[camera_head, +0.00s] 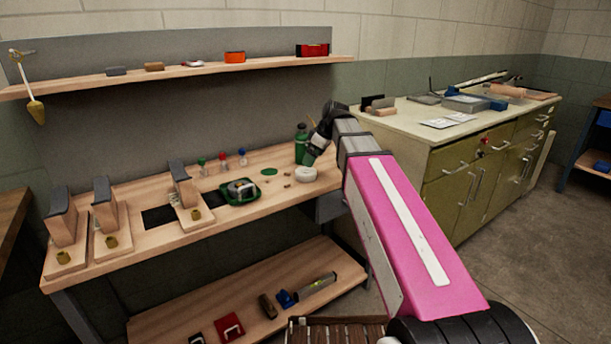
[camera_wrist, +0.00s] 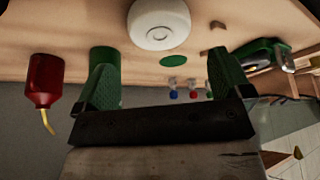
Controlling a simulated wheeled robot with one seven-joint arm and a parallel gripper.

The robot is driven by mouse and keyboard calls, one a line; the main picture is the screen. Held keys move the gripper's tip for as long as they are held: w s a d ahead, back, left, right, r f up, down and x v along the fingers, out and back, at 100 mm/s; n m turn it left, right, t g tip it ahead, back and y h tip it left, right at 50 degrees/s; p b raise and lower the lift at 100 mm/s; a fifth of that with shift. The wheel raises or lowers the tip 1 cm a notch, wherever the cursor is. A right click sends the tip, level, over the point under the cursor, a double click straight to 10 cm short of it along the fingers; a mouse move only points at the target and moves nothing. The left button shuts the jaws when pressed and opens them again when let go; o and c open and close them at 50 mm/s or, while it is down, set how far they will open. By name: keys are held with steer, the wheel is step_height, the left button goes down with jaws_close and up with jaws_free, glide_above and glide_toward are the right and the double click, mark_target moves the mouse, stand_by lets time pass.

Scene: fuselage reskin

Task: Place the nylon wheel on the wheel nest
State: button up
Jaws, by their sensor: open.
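The white nylon wheel (camera_head: 305,174) rests on the workbench near its right end, below my gripper in the head view. In the head view my gripper (camera_head: 313,153) is small and partly seen. A flat green disc (camera_head: 268,171) lies beside the wheel and also shows in the wrist view (camera_wrist: 174,61). I cannot tell whether this disc is the wheel nest.
A green bottle (camera_head: 301,145) stands close to my gripper. A red bottle with a yellow spout (camera_wrist: 44,80) shows in the wrist view. A green tray (camera_head: 226,197), small coloured-topped tools (camera_head: 222,160) and wooden fixtures (camera_head: 187,215) stand further left. A shelf (camera_head: 180,73) hangs above.

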mark_target(306, 170)
steer(key=shift+x, duration=3.45)
steer(key=c, duration=0.8)
steer(key=shift+r, duration=0.1)
steer(key=shift+c, duration=0.2)
